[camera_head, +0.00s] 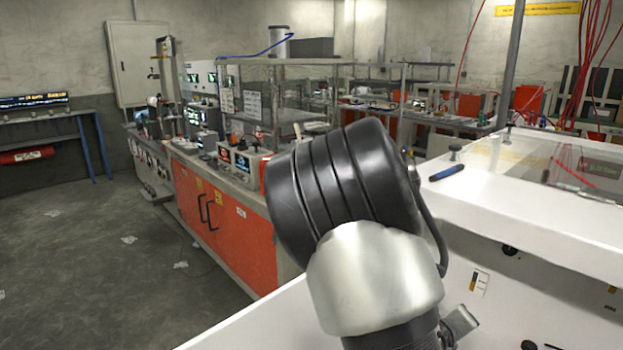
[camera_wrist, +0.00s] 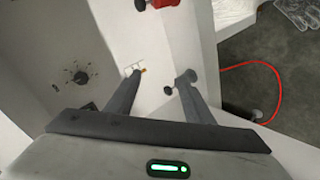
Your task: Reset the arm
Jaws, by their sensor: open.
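My gripper (camera_wrist: 160,78) shows in the wrist view, its two dark fingers apart with nothing between them. Beyond the fingertips is a pale panel with a small label (camera_wrist: 134,70) and dark round knobs or holes. I cannot tell how far the fingers are from it. In the head view my arm, with black ribbed and silver links, rises in the middle foreground; the gripper's fingers cannot be made out there.
A white bench (camera_head: 510,215) at right holds a blue-handled tool (camera_head: 447,172) and a clear cover (camera_head: 560,160). Orange cabinets (camera_head: 225,215) stand behind my arm. A red cable (camera_wrist: 276,85) lies at right in the wrist view. Grey floor (camera_head: 90,270) is open at left.

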